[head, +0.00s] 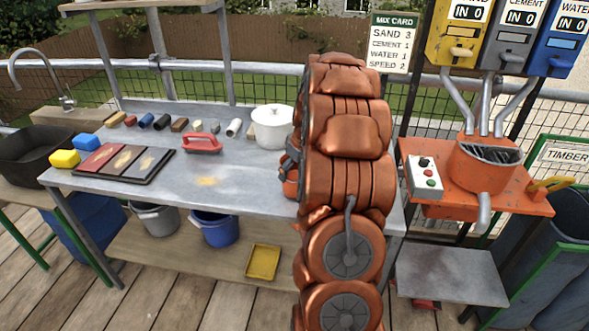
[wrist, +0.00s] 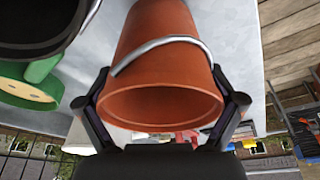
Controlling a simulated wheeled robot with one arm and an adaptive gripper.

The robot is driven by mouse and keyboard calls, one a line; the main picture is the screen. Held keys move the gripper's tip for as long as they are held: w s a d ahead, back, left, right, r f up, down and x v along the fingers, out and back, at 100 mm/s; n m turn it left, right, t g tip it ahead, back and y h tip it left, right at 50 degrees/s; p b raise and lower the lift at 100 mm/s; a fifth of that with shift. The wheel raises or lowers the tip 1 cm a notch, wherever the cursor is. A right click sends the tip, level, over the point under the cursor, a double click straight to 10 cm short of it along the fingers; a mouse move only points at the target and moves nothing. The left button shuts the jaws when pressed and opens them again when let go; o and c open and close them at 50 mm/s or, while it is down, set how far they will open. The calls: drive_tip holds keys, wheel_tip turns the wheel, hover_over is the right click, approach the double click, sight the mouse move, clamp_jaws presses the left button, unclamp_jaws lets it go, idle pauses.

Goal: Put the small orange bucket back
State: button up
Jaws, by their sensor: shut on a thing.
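The small orange bucket (wrist: 160,85) fills the middle of the wrist view, with its wide open rim facing the camera and a grey wire handle (wrist: 155,46) across its side. My gripper (wrist: 160,72) is shut on the bucket, with one black finger on each side of it. In the head view, an orange part of the bucket (head: 290,186) shows at the left edge of my copper-coloured arm, above the grey bench (head: 250,182). The arm hides most of the bucket and gripper there. I cannot tell whether the bucket touches the bench.
A white lidded pot (head: 272,128) and a red-handled float (head: 202,144) stand on the bench. Grey (head: 155,217) and blue (head: 216,228) buckets and a yellow tray (head: 263,262) are below. The orange mixer (head: 482,168) is at right. The bench's front middle is clear.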

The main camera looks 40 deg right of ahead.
drive_tip(key=shift+f, duration=0.2)
drive_tip(key=shift+f, duration=0.15)
drive_tip(key=o, duration=1.3)
